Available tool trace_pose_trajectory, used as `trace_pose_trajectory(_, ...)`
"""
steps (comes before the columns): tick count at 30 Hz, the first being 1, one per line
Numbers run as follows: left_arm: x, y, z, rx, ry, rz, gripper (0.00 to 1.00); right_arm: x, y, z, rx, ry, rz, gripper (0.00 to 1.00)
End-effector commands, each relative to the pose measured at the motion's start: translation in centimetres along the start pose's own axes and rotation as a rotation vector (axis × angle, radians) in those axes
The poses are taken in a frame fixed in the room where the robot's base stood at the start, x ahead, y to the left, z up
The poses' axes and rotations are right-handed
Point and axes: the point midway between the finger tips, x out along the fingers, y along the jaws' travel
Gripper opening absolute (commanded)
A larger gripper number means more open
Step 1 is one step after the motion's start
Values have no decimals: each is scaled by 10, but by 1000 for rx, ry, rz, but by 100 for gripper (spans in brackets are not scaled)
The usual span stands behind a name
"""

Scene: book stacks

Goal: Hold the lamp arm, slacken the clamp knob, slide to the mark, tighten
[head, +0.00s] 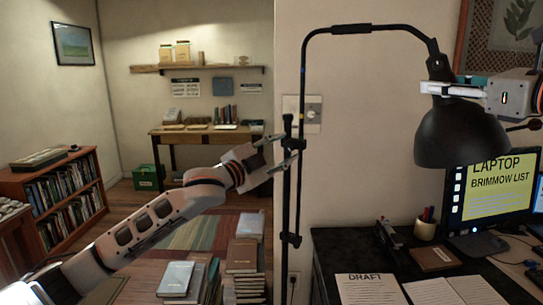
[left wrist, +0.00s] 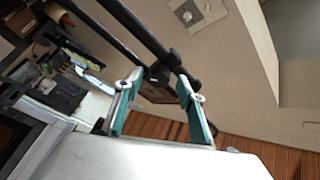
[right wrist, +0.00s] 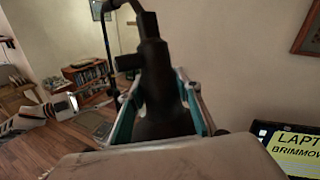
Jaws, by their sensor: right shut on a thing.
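The black lamp has an arm (head: 370,29) curving over to a dark shade (head: 460,135) at the right. My right gripper (head: 435,88) is shut on the lamp's neck just above the shade; in the right wrist view the dark neck (right wrist: 152,65) rises between its teal pads. The upright pole (head: 301,90) runs beside a second rod with a clamp (head: 288,145). My left gripper (head: 284,150) is open at this clamp, fingers spread. In the left wrist view the dark clamp (left wrist: 165,65) and its knob lie near the fingertips.
A dark desk (head: 340,245) with papers, a pen cup (head: 426,224) and a monitor (head: 488,190) stands below the lamp. Stacks of books (head: 243,258) stand on the floor below my left arm. A bookcase (head: 60,195) is at the far left.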

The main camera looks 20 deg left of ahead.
Motion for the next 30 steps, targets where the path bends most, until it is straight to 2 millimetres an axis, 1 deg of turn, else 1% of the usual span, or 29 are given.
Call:
trace_pose_trajectory(1, -6, 0, 0, 1, 0, 0, 39, -1, -2, 3, -3, -6, -5, 8)
trace_pose_trajectory(5, -29, 1, 1, 2, -1, 1, 39, -1, -2, 3, -3, -6, -5, 8)
trace_pose_trajectory(12, -78, 1, 1, 3, -2, 2, 39, -1, -2, 3, -3, -6, -5, 8)
trace_pose_trajectory(15, -94, 1, 1, 3, -1, 3, 39, -1, -2, 3, -3, -6, -5, 8)
trace_pose_trajectory(18, -105, 1, 1, 2, -2, 1, 39, -1, -2, 3, -3, -6, -5, 8)
trace_pose_trajectory(21, -111, 1, 0, 1, -1, 1, 39, -1, -2, 3, -3, -6, -5, 8)
trace_pose_trajectory(30, -114, 0, 0, 1, 0, 1, 39, -1, -2, 3, -3, -6, -5, 8)
